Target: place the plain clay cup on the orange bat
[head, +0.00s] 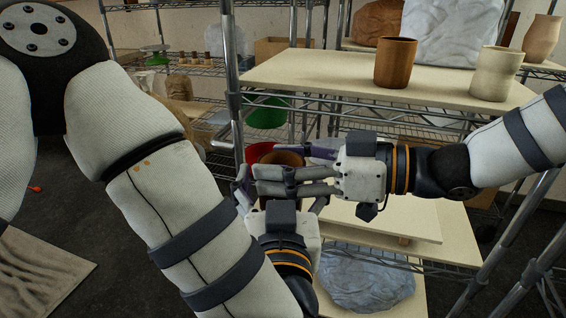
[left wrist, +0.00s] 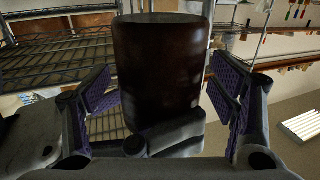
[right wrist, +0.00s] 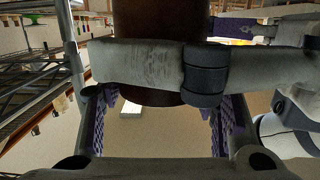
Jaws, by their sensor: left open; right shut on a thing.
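A brown clay cup (head: 280,158) is between my two grippers in the head view, mostly hidden by their fingers. My right gripper (head: 275,172) comes in from the right and is shut on this cup. My left gripper (head: 278,197) is open just below it. In the left wrist view the cup (left wrist: 160,70) stands dark and upright between the spread purple pads, with visible gaps at both sides. I cannot make out an orange bat in any view.
Another brown cup (head: 395,62) and a cream cup (head: 496,73) stand on the upper shelf board (head: 320,75). Lower boards (head: 390,222) and a wrapped grey lump (head: 365,280) are beneath. Metal shelf posts (head: 231,80) stand close to my grippers.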

